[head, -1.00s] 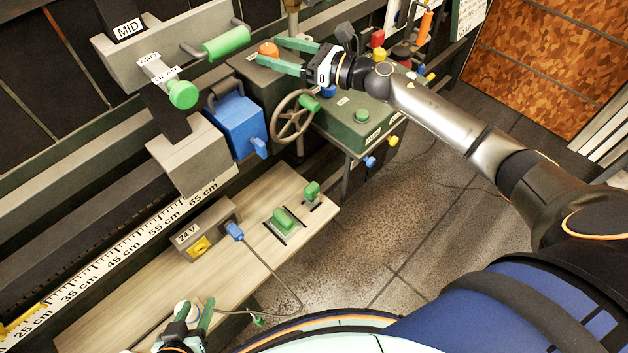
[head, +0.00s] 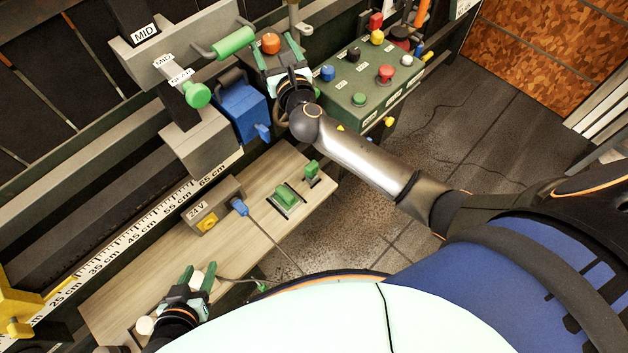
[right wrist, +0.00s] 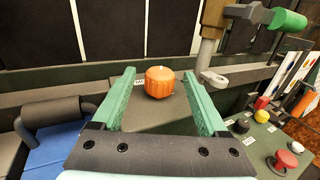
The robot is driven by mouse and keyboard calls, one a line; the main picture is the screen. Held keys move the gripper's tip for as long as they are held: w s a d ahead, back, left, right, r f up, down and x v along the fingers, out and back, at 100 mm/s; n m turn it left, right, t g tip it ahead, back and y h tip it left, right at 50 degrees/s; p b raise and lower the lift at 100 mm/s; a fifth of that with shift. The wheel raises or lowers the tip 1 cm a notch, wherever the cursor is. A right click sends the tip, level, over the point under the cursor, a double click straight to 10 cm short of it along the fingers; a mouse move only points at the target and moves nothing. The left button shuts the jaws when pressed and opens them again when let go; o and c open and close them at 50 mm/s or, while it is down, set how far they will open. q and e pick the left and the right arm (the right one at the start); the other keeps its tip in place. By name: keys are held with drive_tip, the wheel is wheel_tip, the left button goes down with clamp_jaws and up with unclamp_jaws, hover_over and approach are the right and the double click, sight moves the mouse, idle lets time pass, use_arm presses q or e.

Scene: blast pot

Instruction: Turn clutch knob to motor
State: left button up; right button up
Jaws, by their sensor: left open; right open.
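The task's clutch knob appears to be the orange ribbed knob (head: 270,43) on top of a dark grey-green box; its label is too small to read. My right gripper (head: 275,52) is open and points at it. In the right wrist view the orange knob (right wrist: 160,84) lies between the lines of the two green fingers (right wrist: 158,76), near their tips, with no visible contact. My left gripper (head: 198,275) is open low at the left, above the wooden board, with a white round part showing near its fingers.
A green panel (head: 345,97) with several coloured buttons stands right of the knob. A blue box (head: 240,112) and a green-handled lever (head: 233,43) are to its left. My right arm mostly hides the handwheel. The wooden board (head: 150,262) carries a 24 V box (head: 206,212) and green switches.

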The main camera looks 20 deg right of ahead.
drive_tip(key=s+a, duration=0.1)
drive_tip(key=s, duration=1.2)
drive_tip(key=s+f+m+g+y, duration=0.1)
drive_tip(key=s+f+m+g, duration=0.1)
drive_tip(key=f+m, duration=0.4)
drive_tip(key=s+f+m+g+y, duration=0.1)
drive_tip(key=s+f+m+g, duration=0.1)
drive_tip(key=s+f+m, duration=0.3)
drive_tip(key=s+a+f+m+g+y, duration=0.1)
drive_tip(key=s+f+m+g, duration=0.1)
drive_tip(key=f+m, duration=0.6)
drive_tip(key=shift+s+f+m+g, duration=0.4)
drive_tip(key=shift+s+m, duration=0.1)
drive_tip(key=shift+s, duration=0.2)
